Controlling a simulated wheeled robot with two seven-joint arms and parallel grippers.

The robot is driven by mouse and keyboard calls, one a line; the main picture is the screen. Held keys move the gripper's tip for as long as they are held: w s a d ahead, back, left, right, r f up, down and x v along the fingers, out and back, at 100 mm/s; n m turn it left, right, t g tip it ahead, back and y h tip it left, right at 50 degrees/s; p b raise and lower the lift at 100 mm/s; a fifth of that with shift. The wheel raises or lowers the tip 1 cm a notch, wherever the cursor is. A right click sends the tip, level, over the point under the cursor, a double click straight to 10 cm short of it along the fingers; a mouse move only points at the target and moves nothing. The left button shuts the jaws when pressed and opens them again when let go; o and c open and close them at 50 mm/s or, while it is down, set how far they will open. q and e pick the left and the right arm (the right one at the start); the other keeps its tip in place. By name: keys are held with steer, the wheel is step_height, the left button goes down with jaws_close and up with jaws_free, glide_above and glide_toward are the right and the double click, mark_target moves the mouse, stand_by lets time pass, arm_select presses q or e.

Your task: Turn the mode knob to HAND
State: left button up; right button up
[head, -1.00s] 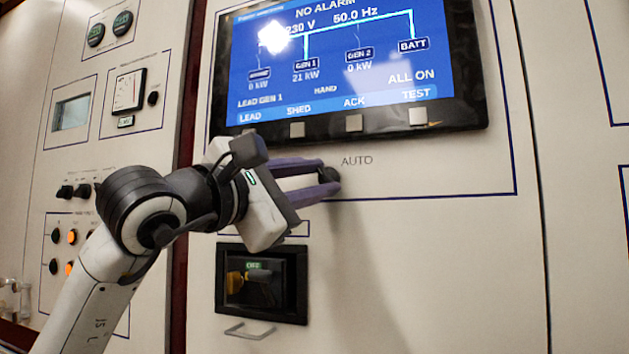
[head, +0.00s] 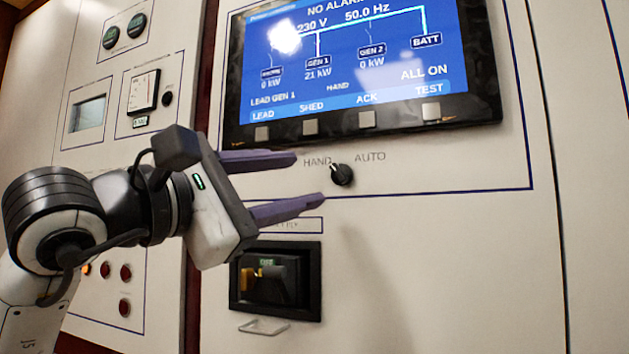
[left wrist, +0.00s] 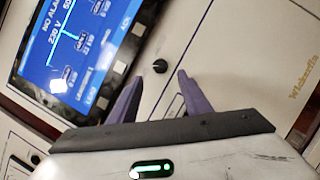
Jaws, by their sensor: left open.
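The mode knob (head: 342,175) is a small black round knob on the white panel, below the screen. Its light pointer mark leans to the upper left, toward the printed word HAND (head: 317,161); AUTO (head: 370,157) is printed to its upper right. My left gripper (head: 310,178) is open and empty, its two purple fingers apart, with the tips just left of the knob and clear of it. In the left wrist view the knob (left wrist: 160,66) shows beyond the gap between the fingertips (left wrist: 160,77). My right gripper is in neither view.
The screen (head: 360,65) above the knob reads NO ALARM and has a small HAND label. Square buttons (head: 367,118) line its lower edge. The panel right of the knob is bare.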

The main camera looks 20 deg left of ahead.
arm_select(q)
steer(key=v, duration=0.2)
steer(key=shift+s+a+f, duration=0.1)
steer(key=shift+s, duration=0.2)
